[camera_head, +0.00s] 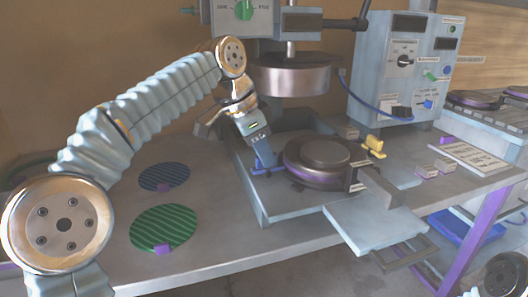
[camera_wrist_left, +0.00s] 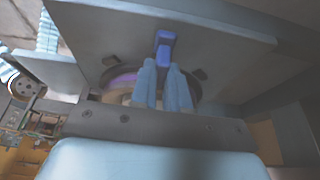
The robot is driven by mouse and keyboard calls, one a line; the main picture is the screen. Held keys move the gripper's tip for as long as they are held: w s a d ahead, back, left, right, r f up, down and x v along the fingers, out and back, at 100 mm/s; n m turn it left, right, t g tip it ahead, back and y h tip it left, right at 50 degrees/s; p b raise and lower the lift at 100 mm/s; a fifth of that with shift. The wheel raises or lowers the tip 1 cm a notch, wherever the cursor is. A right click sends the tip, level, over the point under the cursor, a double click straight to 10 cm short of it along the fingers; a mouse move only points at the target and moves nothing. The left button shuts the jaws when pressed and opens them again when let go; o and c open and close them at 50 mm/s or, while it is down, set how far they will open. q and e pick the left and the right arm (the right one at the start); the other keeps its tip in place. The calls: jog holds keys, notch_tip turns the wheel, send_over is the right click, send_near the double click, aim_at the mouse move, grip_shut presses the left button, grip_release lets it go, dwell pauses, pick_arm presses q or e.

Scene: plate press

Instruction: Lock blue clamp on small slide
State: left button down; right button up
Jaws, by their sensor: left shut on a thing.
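The blue clamp (camera_head: 268,171) is on the press base, just left of the dark round die (camera_head: 318,160). My left gripper (camera_head: 262,150) comes down on it from above and is shut on its upright handle. In the left wrist view the two pale fingertips (camera_wrist_left: 165,85) close around the blue clamp (camera_wrist_left: 164,45), whose top shows beyond them. The gripper hides part of the clamp, and I cannot tell whether it is locked. A pale slide plate (camera_head: 375,226) sticks out at the front of the press; I cannot tell whether it is the small slide. My right gripper is out of view.
A yellow clamp (camera_head: 374,146) stands right of the die. The metal press head (camera_head: 290,76) hangs above, close to my left wrist. A green striped disc (camera_head: 164,227) and a blue striped disc (camera_head: 164,177) lie left on the table. A control box (camera_head: 405,65) stands behind right.

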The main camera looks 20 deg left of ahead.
pick_arm(q)
jog(key=shift+f, duration=0.3)
jog(key=c, duration=1.1)
grip_release()
jog(key=shift+r, duration=0.1)
